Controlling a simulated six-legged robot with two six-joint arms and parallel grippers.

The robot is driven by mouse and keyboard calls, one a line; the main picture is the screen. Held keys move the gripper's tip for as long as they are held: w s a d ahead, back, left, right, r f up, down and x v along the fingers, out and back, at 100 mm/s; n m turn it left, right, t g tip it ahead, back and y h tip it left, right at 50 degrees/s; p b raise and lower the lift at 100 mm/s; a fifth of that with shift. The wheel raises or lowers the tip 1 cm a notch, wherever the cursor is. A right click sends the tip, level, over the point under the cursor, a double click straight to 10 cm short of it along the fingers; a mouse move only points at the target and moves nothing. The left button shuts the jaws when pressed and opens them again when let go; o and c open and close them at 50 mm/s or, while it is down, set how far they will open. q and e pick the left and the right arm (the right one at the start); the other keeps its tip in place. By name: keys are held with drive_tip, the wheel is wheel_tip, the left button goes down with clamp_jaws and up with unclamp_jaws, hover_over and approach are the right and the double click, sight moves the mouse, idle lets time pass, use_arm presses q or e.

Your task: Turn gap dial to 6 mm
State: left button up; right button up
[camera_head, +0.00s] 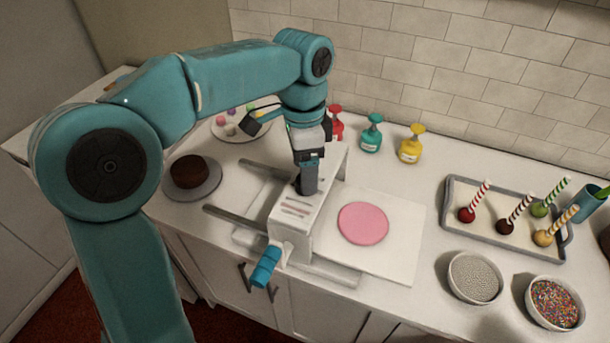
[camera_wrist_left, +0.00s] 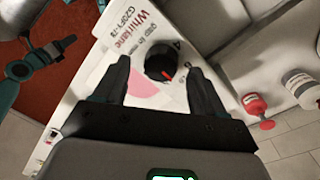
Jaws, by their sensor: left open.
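The gap dial (camera_wrist_left: 160,62) is a round black knob with a red pointer mark, on the white top of the sheeter. In the left wrist view its red mark points toward the lower right of the picture. In the head view my left gripper (camera_head: 308,182) points down at the top of the white sheeter (camera_head: 294,208) and hides most of the dial.
A blue crank handle (camera_head: 265,266) sticks out at the sheeter's front. A pink disc (camera_head: 363,223) lies on its right board. A brown cake (camera_head: 190,171) stands left. Colored bottles (camera_head: 372,133) stand behind. A tray (camera_head: 490,248) of cake pops and bowls (camera_head: 475,277) are at right.

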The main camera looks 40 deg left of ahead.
use_arm(q)
drive_tip(key=shift+f, duration=1.15)
drive_tip(key=shift+c, duration=0.4)
drive_tip(key=c, duration=1)
drive_tip(key=shift+n, duration=0.4)
drive_tip(key=n, duration=0.3)
drive_tip(key=shift+r, duration=0.1)
drive_tip(key=shift+s+n+t, duration=0.1)
drive_tip(key=shift+n+t, duration=0.2)
drive_tip(key=shift+n, duration=2.2)
